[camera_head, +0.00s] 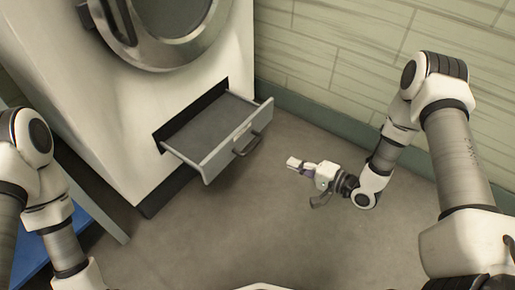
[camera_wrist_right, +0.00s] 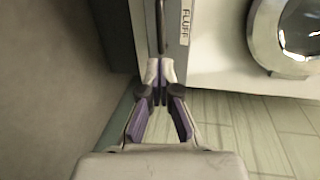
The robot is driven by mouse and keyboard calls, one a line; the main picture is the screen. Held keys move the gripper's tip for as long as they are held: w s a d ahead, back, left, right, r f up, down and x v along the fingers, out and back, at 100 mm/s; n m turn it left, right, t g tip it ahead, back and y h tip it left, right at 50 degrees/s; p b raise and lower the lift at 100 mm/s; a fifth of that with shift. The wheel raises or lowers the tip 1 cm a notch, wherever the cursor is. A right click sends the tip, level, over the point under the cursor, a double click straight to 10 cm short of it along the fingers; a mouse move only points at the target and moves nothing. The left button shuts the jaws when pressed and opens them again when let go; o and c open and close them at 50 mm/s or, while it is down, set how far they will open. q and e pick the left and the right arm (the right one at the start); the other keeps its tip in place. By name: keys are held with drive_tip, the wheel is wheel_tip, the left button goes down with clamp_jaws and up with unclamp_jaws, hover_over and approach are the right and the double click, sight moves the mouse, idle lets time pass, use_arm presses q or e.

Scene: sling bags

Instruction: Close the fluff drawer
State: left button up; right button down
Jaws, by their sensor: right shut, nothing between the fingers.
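The fluff drawer (camera_head: 228,144) is pulled out of the lower front of a white machine (camera_head: 95,110). Its grey front panel bears a dark handle (camera_head: 246,145). In the right wrist view the drawer front (camera_wrist_right: 176,45) carries a "FLUFF" label (camera_wrist_right: 186,22), with the dark handle (camera_wrist_right: 160,25) beside it. My right gripper (camera_head: 293,162) is shut and empty, to the right of the drawer front and apart from it in the head view. Its closed fingertips (camera_wrist_right: 159,70) overlap the drawer front's lower part in the wrist view; contact cannot be told. My left gripper is out of view.
The machine's round door (camera_head: 165,30) is above the drawer. A pale tiled wall (camera_head: 340,50) with a green-grey skirting (camera_head: 325,118) runs behind and right. Grey floor (camera_head: 220,230) is clear in front. A blue surface (camera_head: 85,225) lies at the left.

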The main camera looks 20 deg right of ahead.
use_arm(q)
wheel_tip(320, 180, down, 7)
drive_tip(key=b, duration=0.6)
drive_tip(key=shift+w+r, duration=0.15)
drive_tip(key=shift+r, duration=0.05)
use_arm(e)
drive_tip(key=x, duration=1.2)
drive_tip(key=shift+w, duration=0.25)
drive_tip(key=shift+a+f, duration=0.1)
